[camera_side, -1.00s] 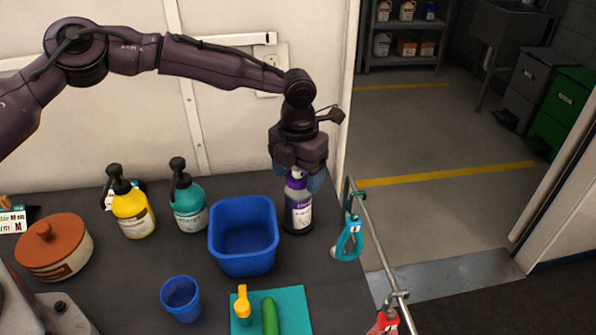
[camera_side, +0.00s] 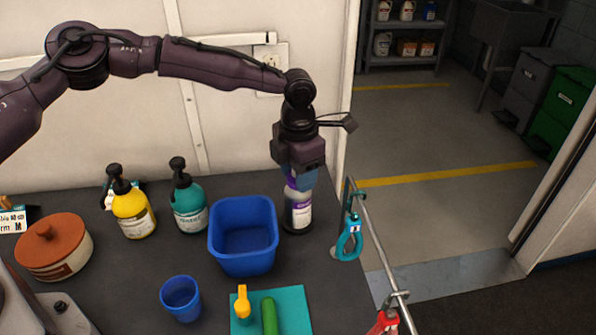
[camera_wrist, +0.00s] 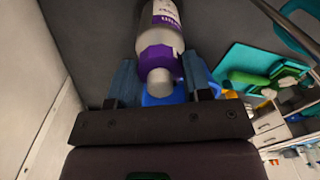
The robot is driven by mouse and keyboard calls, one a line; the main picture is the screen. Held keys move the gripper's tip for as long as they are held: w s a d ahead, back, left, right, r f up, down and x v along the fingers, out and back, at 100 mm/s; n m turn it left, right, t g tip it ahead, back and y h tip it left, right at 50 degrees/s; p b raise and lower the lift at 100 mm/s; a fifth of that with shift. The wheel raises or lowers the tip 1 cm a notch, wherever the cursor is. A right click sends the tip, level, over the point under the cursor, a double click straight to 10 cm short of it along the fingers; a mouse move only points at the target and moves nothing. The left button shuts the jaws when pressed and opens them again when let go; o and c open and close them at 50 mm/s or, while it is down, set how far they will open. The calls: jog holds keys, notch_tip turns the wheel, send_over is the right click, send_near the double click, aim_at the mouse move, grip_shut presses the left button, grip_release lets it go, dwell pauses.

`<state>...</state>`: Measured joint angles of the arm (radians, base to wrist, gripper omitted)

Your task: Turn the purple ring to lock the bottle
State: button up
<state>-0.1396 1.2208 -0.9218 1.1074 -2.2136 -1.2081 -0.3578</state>
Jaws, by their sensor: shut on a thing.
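The bottle (camera_side: 297,214) stands upright on the dark counter, right of the blue bin. It has a white and purple label and a dark lower part. The purple ring (camera_side: 298,183) sits around its neck, partly hidden by my fingers; the ring also shows in the wrist view (camera_wrist: 158,60), below a grey-white cap. My gripper (camera_side: 300,178) points down over the bottle top. Its blue fingers, also in the wrist view (camera_wrist: 160,85), are on either side of the ring and shut on it.
A blue bin (camera_side: 243,264) stands close left of the bottle. Teal (camera_side: 190,212) and yellow (camera_side: 132,214) pump bottles stand farther left. A blue cup (camera_side: 181,298) and teal mat (camera_side: 292,300) lie in front.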

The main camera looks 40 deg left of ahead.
jog(key=m, duration=0.3)
jog(key=shift+m, duration=0.4)
jog(key=m, duration=0.3)
jog(key=shift+m, duration=0.3)
jog(key=m, duration=0.6)
jog(key=shift+r, duration=0.1)
jog(key=shift+m, duration=0.3)
jog(key=o, duration=0.9)
jog(key=shift+o, duration=0.2)
notch_tip(320, 180, up, 13)
